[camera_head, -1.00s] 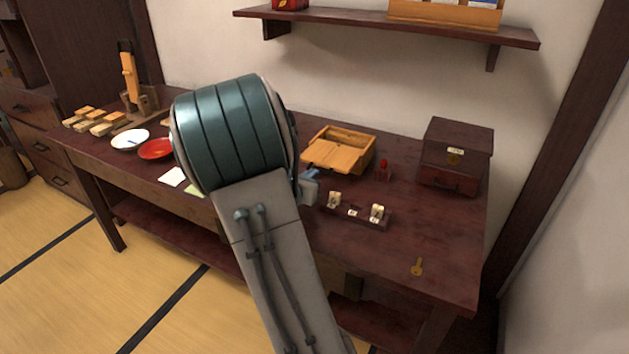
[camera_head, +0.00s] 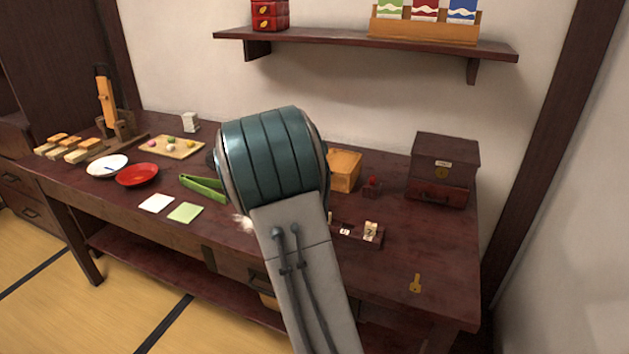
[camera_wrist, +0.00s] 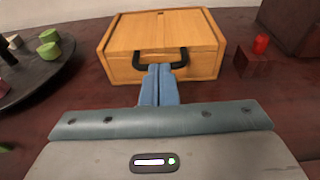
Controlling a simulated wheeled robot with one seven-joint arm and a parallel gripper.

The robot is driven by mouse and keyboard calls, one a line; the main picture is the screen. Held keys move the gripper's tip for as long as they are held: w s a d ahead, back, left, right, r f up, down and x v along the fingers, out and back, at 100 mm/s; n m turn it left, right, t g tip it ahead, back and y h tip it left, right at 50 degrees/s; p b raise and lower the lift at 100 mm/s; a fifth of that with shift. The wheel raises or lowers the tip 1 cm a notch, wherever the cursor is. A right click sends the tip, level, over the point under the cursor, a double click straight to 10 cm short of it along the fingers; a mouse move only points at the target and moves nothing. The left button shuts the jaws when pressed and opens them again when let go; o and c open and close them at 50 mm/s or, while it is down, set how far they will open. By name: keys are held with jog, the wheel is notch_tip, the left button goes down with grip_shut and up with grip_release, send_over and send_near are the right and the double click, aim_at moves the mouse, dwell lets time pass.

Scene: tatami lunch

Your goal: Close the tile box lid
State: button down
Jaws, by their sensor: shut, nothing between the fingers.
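The tile box is a light wooden box, partly hidden behind my arm in the head view (camera_head: 345,172). In the wrist view the box (camera_wrist: 205,68) shows its front, with a black loop handle (camera_wrist: 181,59). Its flat wooden lid (camera_wrist: 165,33) appears to lie level across the top, with a small dark notch near the back edge. My gripper (camera_wrist: 160,68) has its blue fingers shut together, pointing at the middle of the box front, at the handle. I cannot tell whether the fingertips touch it. In the head view my arm hides the gripper.
A small red-topped block (camera_wrist: 253,65) stands right of the box, and a dark chest (camera_head: 445,165) is further right. A dark round tray (camera_wrist: 40,75) with green pieces is at left. A tile rack (camera_head: 362,240) and key (camera_head: 416,283) lie toward the table's front.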

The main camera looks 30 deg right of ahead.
jog(key=shift+w+r, duration=0.1)
jog(key=shift+r, duration=0.25)
jog(key=shift+a, duration=0.25)
jog(key=v, duration=0.4)
jog(key=p+v, duration=0.1)
jog(key=v, duration=0.4)
jog(key=p+v, duration=0.1)
jog(key=v, duration=0.3)
jog(key=shift+s+a+f, duration=0.15)
jog(key=shift+s+f, duration=0.05)
jog(key=shift+s, duration=0.25)
jog(key=s+r+m+g+y+p, duration=0.3)
jog(key=s+r+m+g+p, duration=0.55)
jog(key=s+m, duration=0.5)
jog(key=s+a+r+m+t+y+p, duration=0.2)
jog(key=s+a+r+m+y+p, duration=0.7)
jog(key=a, duration=0.6)
notch_tip(320, 180, up, 3)
jog(key=m+p, duration=0.3)
jog(key=shift+f, duration=0.15)
jog(key=shift+s, duration=0.15)
